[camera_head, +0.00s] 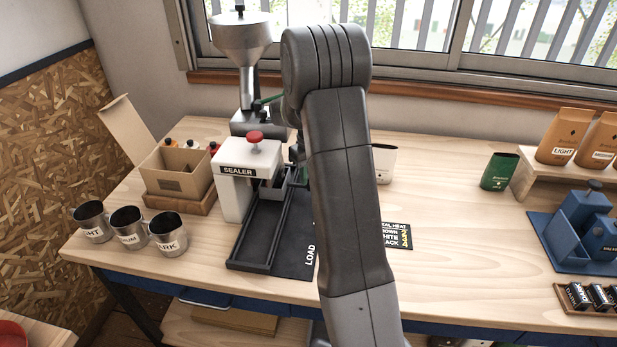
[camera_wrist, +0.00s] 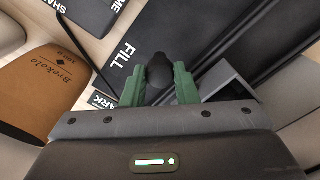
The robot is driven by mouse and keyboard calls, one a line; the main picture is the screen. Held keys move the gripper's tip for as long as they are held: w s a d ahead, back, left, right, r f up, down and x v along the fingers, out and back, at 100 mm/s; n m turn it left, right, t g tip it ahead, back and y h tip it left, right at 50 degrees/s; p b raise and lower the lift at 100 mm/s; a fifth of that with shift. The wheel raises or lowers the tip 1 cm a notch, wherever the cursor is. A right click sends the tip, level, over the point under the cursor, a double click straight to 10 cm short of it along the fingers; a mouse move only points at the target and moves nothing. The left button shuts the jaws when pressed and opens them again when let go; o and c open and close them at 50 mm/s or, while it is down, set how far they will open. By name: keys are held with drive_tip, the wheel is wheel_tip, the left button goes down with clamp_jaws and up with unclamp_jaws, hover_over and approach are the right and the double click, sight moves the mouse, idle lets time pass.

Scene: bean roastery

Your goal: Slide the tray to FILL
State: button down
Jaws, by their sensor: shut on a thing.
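My gripper (camera_wrist: 158,88) has green fingers closed on a round black knob (camera_wrist: 160,68) in the wrist view. A grey tray (camera_wrist: 232,88) lies just right of the fingers there, beside the dark rail. The word FILL (camera_wrist: 122,54) is printed on a black mat just left of the fingertips. In the head view, part of the grey tray (camera_head: 294,190) shows on the black slide track (camera_head: 252,238), beside the white sealer (camera_head: 236,200). The LOAD label (camera_head: 309,243) is at the track's near end.
A hopper machine (camera_head: 241,45) stands behind the sealer. Metal cups (camera_head: 128,228) and a cardboard box (camera_head: 178,172) are at left. A white cup (camera_head: 383,162) and a green pouch (camera_head: 498,171) stand right of my arm. A brown bag (camera_wrist: 50,95) shows at left in the wrist view.

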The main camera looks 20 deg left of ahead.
drive_tip(key=shift+w+a, duration=0.1)
drive_tip(key=shift+w, duration=0.25)
drive_tip(key=c, duration=1.1)
unclamp_jaws()
wheel_tip(320, 180, up, 14)
drive_tip(key=shift+f+b, duration=0.1)
drive_tip(key=shift+b, duration=0.35)
drive_tip(key=shift+c, duration=0.2)
